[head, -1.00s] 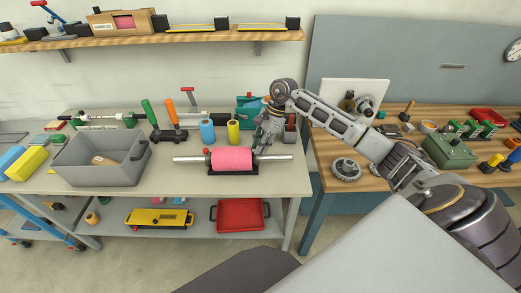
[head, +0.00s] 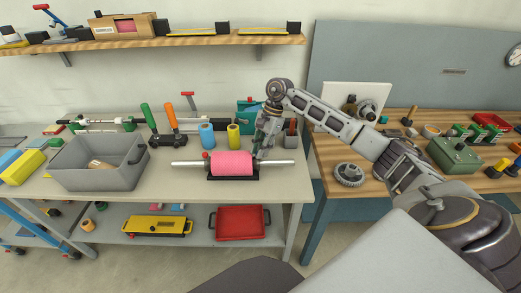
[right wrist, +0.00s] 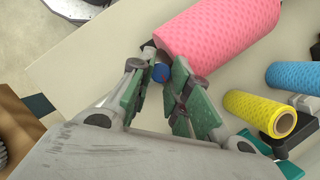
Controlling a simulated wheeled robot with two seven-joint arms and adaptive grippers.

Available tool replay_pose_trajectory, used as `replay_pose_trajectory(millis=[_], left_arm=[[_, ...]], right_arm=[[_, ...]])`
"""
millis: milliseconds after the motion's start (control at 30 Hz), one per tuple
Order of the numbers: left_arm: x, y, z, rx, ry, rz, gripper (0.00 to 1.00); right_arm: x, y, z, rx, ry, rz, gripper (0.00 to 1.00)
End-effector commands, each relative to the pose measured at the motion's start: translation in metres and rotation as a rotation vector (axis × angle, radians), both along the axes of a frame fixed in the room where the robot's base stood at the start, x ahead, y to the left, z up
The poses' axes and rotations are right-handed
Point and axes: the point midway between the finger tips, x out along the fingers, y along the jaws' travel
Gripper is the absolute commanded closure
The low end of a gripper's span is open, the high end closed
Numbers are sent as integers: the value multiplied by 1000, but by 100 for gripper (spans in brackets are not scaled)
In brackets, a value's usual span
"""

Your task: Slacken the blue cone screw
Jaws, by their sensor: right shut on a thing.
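The pink roll (head: 231,163) lies on a steel shaft (head: 281,162) in a low black cradle on the grey bench. A red screw knob (head: 206,154) shows at its left end. My right gripper (head: 261,151) is at the roll's right end, pointing down. In the right wrist view my right gripper (right wrist: 160,84) has its green-padded fingers either side of the blue cone screw (right wrist: 161,72), beside the end of the pink roll (right wrist: 215,30). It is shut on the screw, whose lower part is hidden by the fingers. My left gripper is not in view.
A grey bin (head: 100,177) is to the left, with orange- and green-handled tools between. A wooden bench (head: 375,170) stands to the right. The bench front is clear.

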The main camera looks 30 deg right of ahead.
Motion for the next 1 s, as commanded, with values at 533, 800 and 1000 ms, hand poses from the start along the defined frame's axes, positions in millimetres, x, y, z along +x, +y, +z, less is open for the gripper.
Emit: replay_pose_trajectory(millis=[533, 800, 1000], left_arm=[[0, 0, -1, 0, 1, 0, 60], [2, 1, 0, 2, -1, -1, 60], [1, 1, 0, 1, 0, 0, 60]], right_arm=[[0, 0, 0, 0, 0, -1, 60], [1, -2, 6, 0, -1, -1, 60], [2, -9, 22, -1, -3, -2, 60]])
